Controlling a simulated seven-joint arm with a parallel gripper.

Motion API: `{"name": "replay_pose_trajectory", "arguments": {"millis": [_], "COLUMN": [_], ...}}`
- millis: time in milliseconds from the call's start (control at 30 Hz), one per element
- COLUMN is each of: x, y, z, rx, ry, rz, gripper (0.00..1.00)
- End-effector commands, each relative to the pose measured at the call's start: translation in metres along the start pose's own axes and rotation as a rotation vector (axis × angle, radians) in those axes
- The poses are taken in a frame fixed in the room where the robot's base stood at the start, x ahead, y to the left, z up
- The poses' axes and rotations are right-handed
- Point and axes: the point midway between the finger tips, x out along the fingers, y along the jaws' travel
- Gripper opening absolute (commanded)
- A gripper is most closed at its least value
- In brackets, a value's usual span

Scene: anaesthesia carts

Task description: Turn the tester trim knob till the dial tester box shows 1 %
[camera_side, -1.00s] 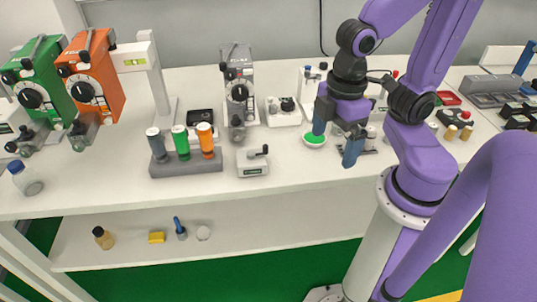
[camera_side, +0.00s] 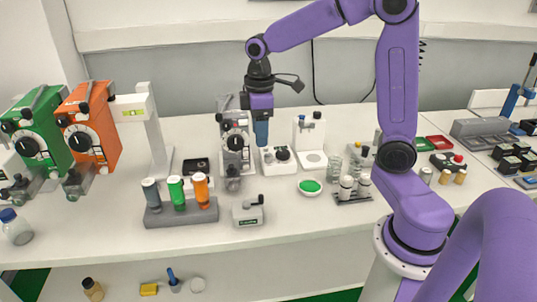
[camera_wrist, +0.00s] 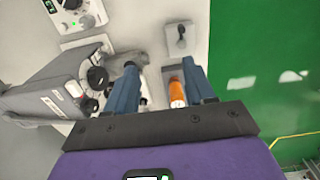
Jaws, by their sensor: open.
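A white box with a round black knob (camera_side: 282,155) stands at the back middle; it also shows at the top left of the wrist view (camera_wrist: 86,20), with a small green patch. A small grey box with a green display and a black side handle (camera_side: 248,212) stands nearer the front; it also shows in the wrist view (camera_wrist: 179,38). I cannot tell which is the dial tester box, and no reading is legible. My gripper (camera_side: 262,137) is open and empty, pointing down above the bench beside the grey vaporizer (camera_side: 235,142). Its fingers show apart in the wrist view (camera_wrist: 160,75).
A rack (camera_side: 182,215) with grey, green and orange vials stands front left of the gripper. A green-filled dish (camera_side: 310,187) and white-capped vials (camera_side: 346,187) stand to the right. Green (camera_side: 40,140) and orange (camera_side: 92,135) vaporizers stand at far left.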

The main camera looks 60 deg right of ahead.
Motion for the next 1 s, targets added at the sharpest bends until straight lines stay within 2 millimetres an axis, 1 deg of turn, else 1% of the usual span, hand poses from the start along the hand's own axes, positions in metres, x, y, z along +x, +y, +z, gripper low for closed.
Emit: {"name": "replay_pose_trajectory", "arguments": {"millis": [33,100,200,300,400,500,667,767,1000], "x": [0.001,0.001,0.002,0.003,0.004,0.005,0.013,0.026,0.07], "y": [0.023,0.052,0.089,0.119,0.139,0.149,0.152,0.151,0.15], "z": [0.002,0.006,0.016,0.029,0.039,0.045,0.048,0.048,0.049], "rx": [0.031,0.06,0.098,0.128,0.147,0.157,0.16,0.16,0.159], "ry": [-0.003,-0.005,-0.008,-0.008,-0.01,-0.011,-0.011,-0.013,-0.014], "rz": [-0.001,-0.001,-0.003,-0.003,-0.004,-0.005,-0.006,-0.008,-0.009], "gripper": [0.54,0.54,0.54,0.54,0.54,0.54,0.54,0.54,0.54]}}
